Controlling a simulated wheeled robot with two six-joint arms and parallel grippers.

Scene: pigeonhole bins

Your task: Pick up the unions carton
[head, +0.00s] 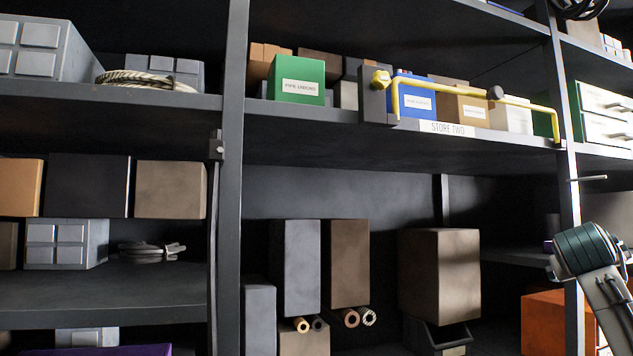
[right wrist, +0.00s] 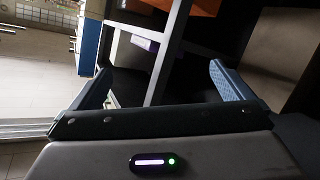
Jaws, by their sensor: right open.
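The unions carton (head: 297,80) is a green box with a white label reading PIPE UNIONS. It stands upright on the upper shelf in the head view, just right of the dark upright post. Its front is unobstructed. My right arm shows at the lower right of the head view, well right of and below the carton. My right gripper (right wrist: 160,70) is open in the right wrist view, with nothing between its fingers. The carton does not show in the right wrist view. My left gripper is not in view.
A yellow bar (head: 440,86) runs along the shelf front right of the carton, before a blue box (head: 413,97), a tan box (head: 460,104) and a white box (head: 511,117). Brown boxes stand behind the carton. The shelf edge carries a STORE TWO label (head: 447,128).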

